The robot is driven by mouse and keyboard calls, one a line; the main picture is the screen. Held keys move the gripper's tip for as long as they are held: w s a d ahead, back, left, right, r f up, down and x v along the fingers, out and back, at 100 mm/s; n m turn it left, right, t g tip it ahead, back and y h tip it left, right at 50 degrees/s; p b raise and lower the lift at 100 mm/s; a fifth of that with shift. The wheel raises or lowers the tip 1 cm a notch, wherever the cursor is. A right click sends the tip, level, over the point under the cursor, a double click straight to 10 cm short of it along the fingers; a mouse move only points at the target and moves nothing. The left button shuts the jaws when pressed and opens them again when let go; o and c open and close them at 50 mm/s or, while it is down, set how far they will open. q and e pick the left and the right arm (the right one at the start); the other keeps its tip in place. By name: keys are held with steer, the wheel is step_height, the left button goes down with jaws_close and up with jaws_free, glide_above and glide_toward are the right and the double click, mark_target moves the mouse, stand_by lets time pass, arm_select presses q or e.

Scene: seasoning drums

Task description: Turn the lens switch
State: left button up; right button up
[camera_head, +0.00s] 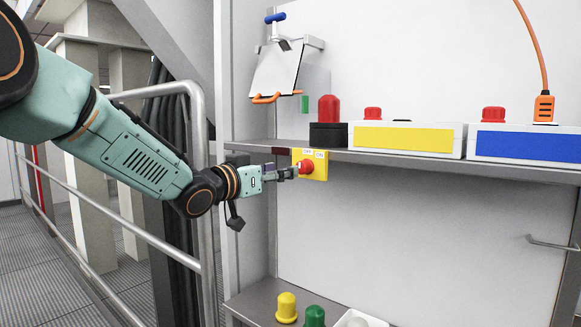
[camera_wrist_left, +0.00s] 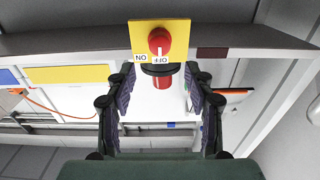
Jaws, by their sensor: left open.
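The lens switch is a red round knob (camera_head: 306,167) on a yellow plate (camera_head: 321,171) fixed to the front edge of the grey shelf. The plate carries OFF and ON labels. In the left wrist view the red knob (camera_wrist_left: 159,41) is upside down near the top centre, with a white mark pointing at the OFF label. My left gripper (camera_head: 287,173) is level with the knob and right in front of it. In the left wrist view its two fingers (camera_wrist_left: 160,85) are spread, with the knob ahead between them. Contact cannot be told. My right gripper is out of view.
A clipboard (camera_head: 276,72) hangs above. A metal railing (camera_head: 200,170) runs beside my left arm. Yellow and green domes (camera_head: 286,307) sit below.

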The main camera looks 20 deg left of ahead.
mark_target(300, 167)
arm_select(q)
steer(key=p+x, duration=0.1)
steer(key=x, duration=0.6)
steer(key=shift+s+d+p, duration=0.1)
steer(key=shift+p, duration=0.25)
steer(key=shift+w+f, duration=0.2)
steer(key=shift+w, duration=0.1)
steer(key=shift+c, duration=2.6)
steer(key=c, duration=0.3)
jaws_close()
